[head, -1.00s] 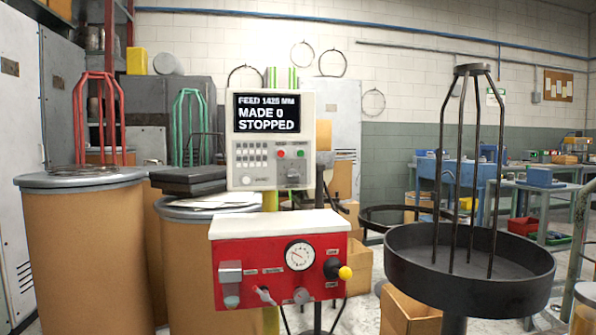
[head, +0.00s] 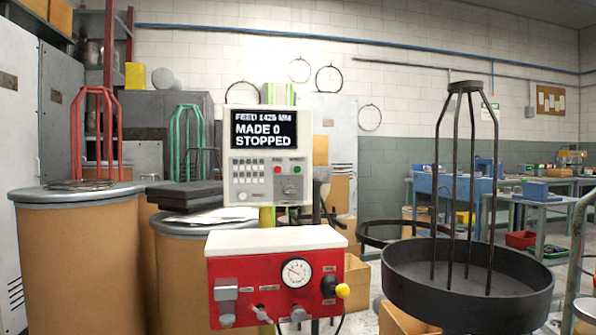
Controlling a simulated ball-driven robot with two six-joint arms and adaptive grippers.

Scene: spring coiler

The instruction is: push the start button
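A pale control panel (head: 266,182) stands upright in the middle of the head view. Its dark screen (head: 264,129) reads FEED 1425 MM, MADE 0, STOPPED. Below the screen are a keypad (head: 248,171), a red button (head: 277,170), a green button (head: 297,169) and a dark knob (head: 288,187). The labels above the buttons are too small to read, so I cannot tell which is the start button. Neither of my grippers shows in this view.
A red box (head: 245,273) with a gauge (head: 297,272) and a yellow-tipped lever (head: 342,290) stands below the panel. A wide black pan (head: 400,272) with an upright frame is at right. Brown drums (head: 80,260) stand at left.

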